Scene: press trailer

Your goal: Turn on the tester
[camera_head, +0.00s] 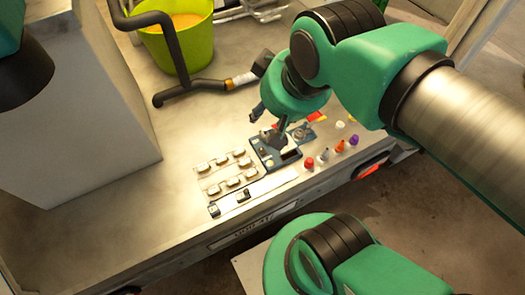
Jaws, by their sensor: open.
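A dark blue-grey device (264,152), which looks like the tester, lies on the pale trailer bed (185,125) near its front edge. It has a small dark window and a pale round spot on its face. My gripper (279,137) is open and points down right over the device, hiding its upper part. I cannot tell whether the fingers touch it. No switch on the device can be made out clearly.
Left of the device is a panel of several white buttons (225,173); below is a strip with a black lever (244,194). Right are red (309,164), orange (340,146) and purple (354,140) knobs.

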